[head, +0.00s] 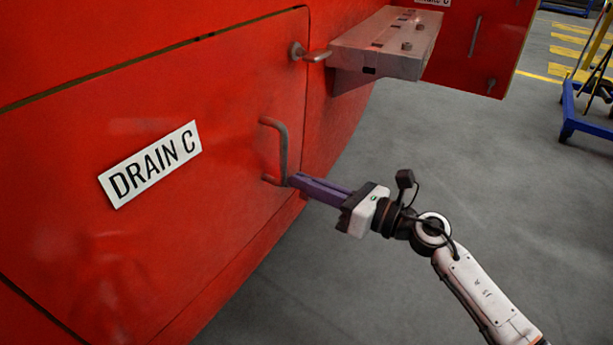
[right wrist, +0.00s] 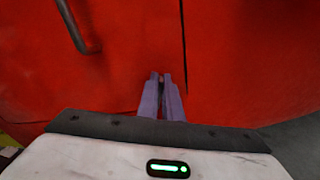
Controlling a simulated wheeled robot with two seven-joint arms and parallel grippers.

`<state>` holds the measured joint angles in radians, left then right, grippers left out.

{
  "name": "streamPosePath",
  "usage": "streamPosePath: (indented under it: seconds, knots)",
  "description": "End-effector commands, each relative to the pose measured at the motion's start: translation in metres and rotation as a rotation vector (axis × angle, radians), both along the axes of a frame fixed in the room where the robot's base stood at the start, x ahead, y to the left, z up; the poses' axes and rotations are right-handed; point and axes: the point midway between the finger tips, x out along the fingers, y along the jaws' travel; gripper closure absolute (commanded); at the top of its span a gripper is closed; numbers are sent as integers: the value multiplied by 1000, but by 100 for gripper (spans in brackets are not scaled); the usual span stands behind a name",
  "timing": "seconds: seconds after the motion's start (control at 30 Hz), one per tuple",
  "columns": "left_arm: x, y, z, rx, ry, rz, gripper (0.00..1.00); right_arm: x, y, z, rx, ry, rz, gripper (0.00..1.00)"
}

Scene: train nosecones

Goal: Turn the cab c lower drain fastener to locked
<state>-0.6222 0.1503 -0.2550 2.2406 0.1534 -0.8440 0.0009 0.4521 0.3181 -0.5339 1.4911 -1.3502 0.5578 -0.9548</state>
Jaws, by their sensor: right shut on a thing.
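The red panel with the DRAIN C label (head: 150,165) fills the left of the head view. My right gripper (head: 291,181) reaches in from the right, its purple fingers at the panel's lower right edge. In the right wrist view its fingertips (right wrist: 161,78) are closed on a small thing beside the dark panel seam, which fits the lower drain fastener. That fastener is almost wholly hidden by the fingers, so I cannot tell its angle. The upper fastener (head: 317,56) shows its lever pointing right across the seam. My left gripper is not in view.
A U-shaped grey handle (head: 283,150) stands out from the panel, close to the fingers; the wrist view shows it apart, at upper left (right wrist: 74,28). A grey metal step (head: 385,45) juts out above right. The grey floor (head: 480,150) at right is clear up to a blue cart (head: 580,125).

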Motion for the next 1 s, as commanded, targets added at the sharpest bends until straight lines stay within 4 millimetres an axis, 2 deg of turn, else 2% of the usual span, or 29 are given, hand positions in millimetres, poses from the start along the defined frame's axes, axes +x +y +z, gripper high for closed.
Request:
streamPosePath:
  seconds: [0.03,0.6,1.0]
  knots:
    - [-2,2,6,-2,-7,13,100,1,-1,3,23,42,-1,100]
    - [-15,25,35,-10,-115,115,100,5,-4,-1,309,503,-2,100]
    - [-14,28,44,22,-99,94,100,7,-4,-6,503,817,-2,100]
